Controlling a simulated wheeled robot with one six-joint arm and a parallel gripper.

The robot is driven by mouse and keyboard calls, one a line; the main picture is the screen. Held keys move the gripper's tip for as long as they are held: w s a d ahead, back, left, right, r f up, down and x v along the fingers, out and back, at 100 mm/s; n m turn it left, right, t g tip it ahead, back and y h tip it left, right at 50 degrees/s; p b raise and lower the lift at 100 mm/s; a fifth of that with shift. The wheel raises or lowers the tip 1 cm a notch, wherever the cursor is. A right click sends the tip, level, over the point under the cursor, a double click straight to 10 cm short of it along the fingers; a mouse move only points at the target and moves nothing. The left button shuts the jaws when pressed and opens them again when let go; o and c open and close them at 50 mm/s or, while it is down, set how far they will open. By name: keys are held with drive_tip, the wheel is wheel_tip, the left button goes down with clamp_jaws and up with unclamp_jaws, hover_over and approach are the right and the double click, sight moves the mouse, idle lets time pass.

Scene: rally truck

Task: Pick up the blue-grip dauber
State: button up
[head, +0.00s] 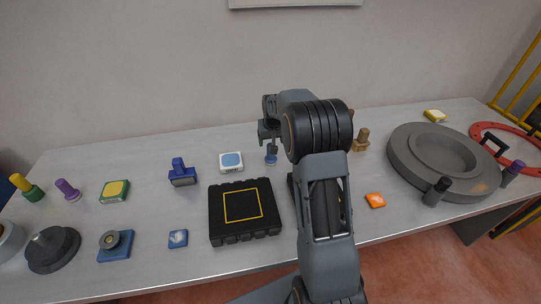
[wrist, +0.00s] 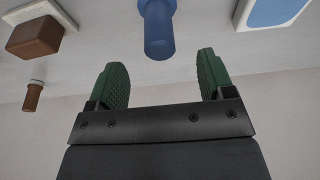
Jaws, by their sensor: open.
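The blue-grip dauber (head: 271,158) stands upright on the grey table, just below my gripper (head: 269,134) in the head view. In the wrist view its blue grip (wrist: 159,30) points toward the space between the green fingers of my gripper (wrist: 162,62). The fingers are apart and empty. The end of the grip lies about level with the fingertips, with gaps on both sides; no contact shows. The dauber's lower end is cut off by the wrist view's top edge.
A white pad with a blue top (head: 231,161) lies close left of the dauber. A black case (head: 216,216) lies nearer the front. A blue stamp (head: 182,174) stands farther left and a wooden stamp (head: 361,143) to the right. My arm hides part of the table.

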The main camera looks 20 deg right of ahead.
drive_tip(key=shift+p+x, duration=0.45)
drive_tip(key=shift+x, duration=2.4)
drive_tip(key=shift+s, duration=0.1)
drive_tip(key=c, duration=1)
drive_tip(key=shift+r, duration=0.6)
drive_tip(key=s+d+r+b, duration=0.2)
drive_tip(key=s+d+r, duration=0.2)
drive_tip(key=s+r, duration=0.7)
drive_tip(key=shift+s+d+r, duration=0.2)
drive_tip(key=shift+s+r, duration=0.15)
drive_tip(key=shift+s, duration=0.85)
